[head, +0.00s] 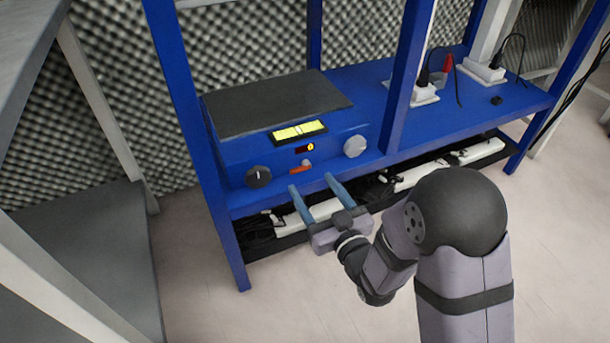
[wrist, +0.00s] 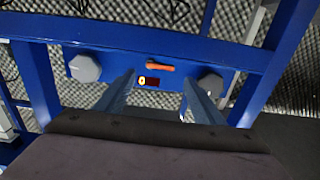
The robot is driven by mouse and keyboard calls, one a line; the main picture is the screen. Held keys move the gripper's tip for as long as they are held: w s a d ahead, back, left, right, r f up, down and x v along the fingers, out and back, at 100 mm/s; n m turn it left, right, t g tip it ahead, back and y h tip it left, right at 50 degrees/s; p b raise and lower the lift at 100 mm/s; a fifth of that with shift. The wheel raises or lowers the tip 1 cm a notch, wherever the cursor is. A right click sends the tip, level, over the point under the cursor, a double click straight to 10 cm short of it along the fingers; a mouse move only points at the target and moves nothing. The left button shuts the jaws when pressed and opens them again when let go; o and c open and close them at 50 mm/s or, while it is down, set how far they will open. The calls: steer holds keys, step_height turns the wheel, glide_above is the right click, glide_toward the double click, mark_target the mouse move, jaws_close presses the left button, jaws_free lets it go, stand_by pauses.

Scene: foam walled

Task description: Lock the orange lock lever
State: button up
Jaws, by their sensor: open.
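The orange lock lever (head: 301,169) is on the front of the blue panel, below the small dark red display (head: 302,149). It lies nearly level, with its right end slightly higher in the head view. My gripper (head: 311,183) is open and empty. Its two fingers point at the panel, just in front of and below the lever. In the wrist view the fingers (wrist: 158,82) stand apart, with the lever beyond and between their tips. I see no contact.
A black knob (head: 258,177) and a grey knob (head: 355,146) flank the lever. A yellow gauge (head: 299,131) sits above the display. A blue frame post (head: 405,75) rises right of the panel. White power strips (head: 420,174) and black cables lie under the shelf.

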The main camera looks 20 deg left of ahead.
mark_target(301, 169)
steer(key=shift+b+x, duration=0.8)
steer(key=shift+x, duration=1.95)
steer(key=c, duration=1)
